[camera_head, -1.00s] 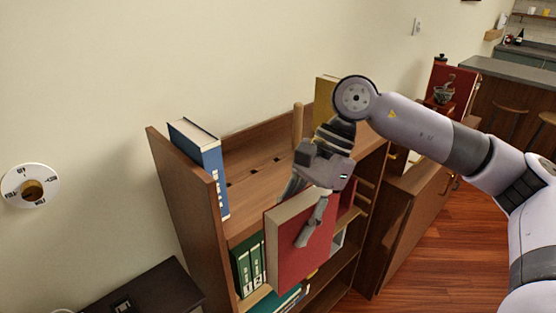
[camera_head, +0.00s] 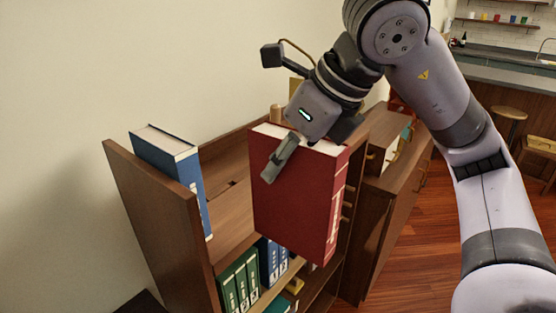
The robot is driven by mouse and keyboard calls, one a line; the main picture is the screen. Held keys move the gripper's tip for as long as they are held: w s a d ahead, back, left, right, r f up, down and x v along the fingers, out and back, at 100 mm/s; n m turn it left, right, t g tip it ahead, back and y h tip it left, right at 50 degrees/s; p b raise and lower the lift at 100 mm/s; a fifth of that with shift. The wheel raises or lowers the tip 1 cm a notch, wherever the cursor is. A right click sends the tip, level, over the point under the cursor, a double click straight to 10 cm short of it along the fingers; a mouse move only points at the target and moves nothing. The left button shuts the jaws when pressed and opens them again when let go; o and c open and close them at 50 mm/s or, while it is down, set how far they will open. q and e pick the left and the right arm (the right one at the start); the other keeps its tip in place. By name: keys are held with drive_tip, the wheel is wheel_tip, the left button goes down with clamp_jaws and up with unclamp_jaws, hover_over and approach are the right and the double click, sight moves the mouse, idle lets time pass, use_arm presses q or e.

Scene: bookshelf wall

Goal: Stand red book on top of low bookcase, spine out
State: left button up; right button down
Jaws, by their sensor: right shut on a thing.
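The red book (camera_head: 300,202) is upright in the air in front of the low bookcase (camera_head: 165,235). My right gripper (camera_head: 290,152) is shut on its upper part, with one finger across the red cover. The book's white page edges show on top, and its spine with pale lettering faces right and toward me. A blue book (camera_head: 172,160) stands on the bookcase top at the left end, against the side panel. The red book hides part of the top and shelves behind it. My left gripper is not in view.
Green binders (camera_head: 240,283) and blue binders (camera_head: 270,262) stand on the shelf below. The bare bookcase top (camera_head: 228,195) is free between the blue book and the red book. A wooden cabinet (camera_head: 385,200) adjoins on the right, with stools (camera_head: 508,115) beyond.

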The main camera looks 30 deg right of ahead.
drive_tip(key=shift+d+r, duration=0.1)
drive_tip(key=shift+r, duration=0.05)
drive_tip(key=w+a+p, duration=0.2)
drive_tip(key=w+a, duration=0.1)
drive_tip(key=w, duration=0.6)
drive_tip(key=w+a+f+p, duration=0.1)
drive_tip(key=w+a, duration=0.3)
drive_tip(key=w, duration=0.5)
drive_tip(key=shift+w+f+p, duration=0.25)
drive_tip(key=shift+w+p, duration=0.15)
drive_tip(key=shift+p, duration=0.15)
drive_tip(key=shift+r, duration=0.1)
idle(0.4)
drive_tip(key=shift+p, duration=0.9)
